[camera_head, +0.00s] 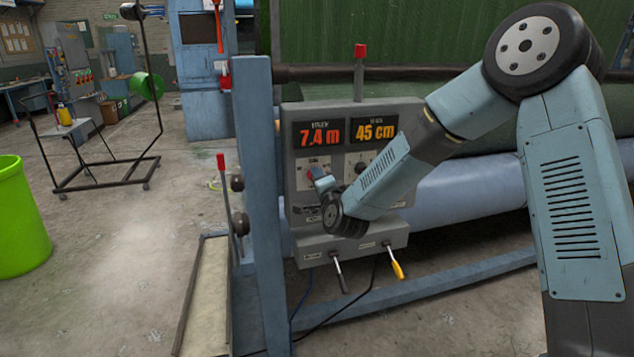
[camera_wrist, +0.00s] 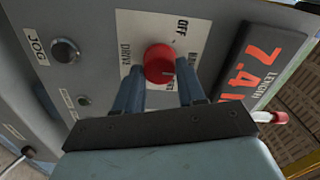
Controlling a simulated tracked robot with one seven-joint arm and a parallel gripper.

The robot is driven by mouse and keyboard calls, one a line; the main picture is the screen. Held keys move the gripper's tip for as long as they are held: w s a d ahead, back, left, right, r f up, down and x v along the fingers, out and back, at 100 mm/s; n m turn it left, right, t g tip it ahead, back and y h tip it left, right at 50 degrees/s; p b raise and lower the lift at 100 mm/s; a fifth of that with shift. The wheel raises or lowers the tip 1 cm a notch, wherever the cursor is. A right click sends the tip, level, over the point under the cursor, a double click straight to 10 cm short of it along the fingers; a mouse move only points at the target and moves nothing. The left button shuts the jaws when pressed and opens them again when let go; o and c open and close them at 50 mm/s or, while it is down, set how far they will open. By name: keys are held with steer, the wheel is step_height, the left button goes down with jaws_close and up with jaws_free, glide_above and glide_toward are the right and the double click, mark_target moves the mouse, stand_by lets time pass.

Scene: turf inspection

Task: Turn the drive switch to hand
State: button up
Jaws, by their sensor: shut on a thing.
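The drive switch is a red round knob (camera_wrist: 160,62) on a white plate (camera_wrist: 196,32) marked DRIVE and OFF, with a third label partly hidden by a finger. My gripper (camera_wrist: 160,82) has one finger on each side of the knob and is shut on it. A pale mark shows on the knob's near side, but which label it points to is unclear. In the head view my gripper (camera_head: 320,182) reaches the left of the grey control box (camera_head: 343,240), below the red 7.4 m display (camera_head: 318,138), and mostly hides the knob.
A JOG button (camera_wrist: 65,50) sits left of the switch in the wrist view. A red-tipped lever (camera_head: 360,60) rises above.

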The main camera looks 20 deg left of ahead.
steer(key=shift+d+f, duration=0.15)
steer(key=shift+f, duration=0.1)
steer(key=o, duration=0.7)
steer(key=shift+c, duration=0.2)
steer(key=o, duration=0.4)
steer(key=shift+r, duration=0.15)
steer(key=v, duration=1.3)
steer(key=shift+s, duration=0.35)
steer(key=shift+d, duration=0.1)
